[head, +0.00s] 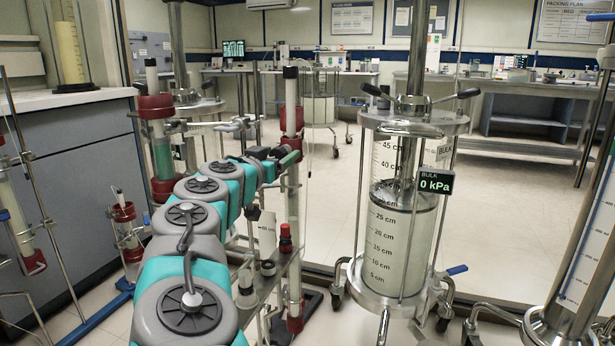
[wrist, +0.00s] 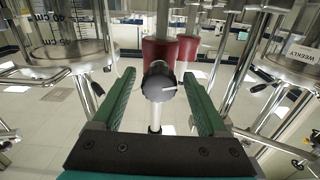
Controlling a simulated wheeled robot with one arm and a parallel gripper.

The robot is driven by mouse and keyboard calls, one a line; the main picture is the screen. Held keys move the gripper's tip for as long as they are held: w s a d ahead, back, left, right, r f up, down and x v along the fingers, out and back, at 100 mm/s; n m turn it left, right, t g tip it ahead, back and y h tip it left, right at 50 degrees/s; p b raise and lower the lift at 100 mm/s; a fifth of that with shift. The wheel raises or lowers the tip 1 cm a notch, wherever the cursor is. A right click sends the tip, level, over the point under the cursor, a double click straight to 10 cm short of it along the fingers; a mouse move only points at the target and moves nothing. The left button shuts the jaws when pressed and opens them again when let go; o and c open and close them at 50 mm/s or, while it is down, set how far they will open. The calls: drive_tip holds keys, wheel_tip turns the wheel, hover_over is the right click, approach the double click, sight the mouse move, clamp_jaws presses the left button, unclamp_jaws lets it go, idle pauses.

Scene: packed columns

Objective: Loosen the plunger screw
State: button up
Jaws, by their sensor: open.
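A dark round knob (wrist: 158,82) with a pale pointer line, which looks like the plunger screw, shows in the wrist view on a slim pale rod. My gripper (wrist: 157,84) is open, with one green finger on each side of the knob. Gaps show between the knob and both fingers, and the depth is hard to judge. In the head view my gripper (head: 286,156) is at the slim column (head: 292,205) with the red collar (head: 291,121) and black cap (head: 290,72). The knob is hidden there behind my arm and gripper.
A large clear cylinder (head: 407,235) with a 0 kPa display (head: 435,183) stands right of the slim column. Another red-collared column (head: 162,150) stands to the left. A smaller red-capped fitting (head: 286,238) is just below my gripper. Open floor (head: 500,220) lies beyond.

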sight(276, 157)
drive_tip(key=b+v, duration=0.2)
drive_tip(key=v, duration=0.2)
drive_tip(key=shift+s+f, duration=0.1)
drive_tip(key=shift+s, duration=0.05)
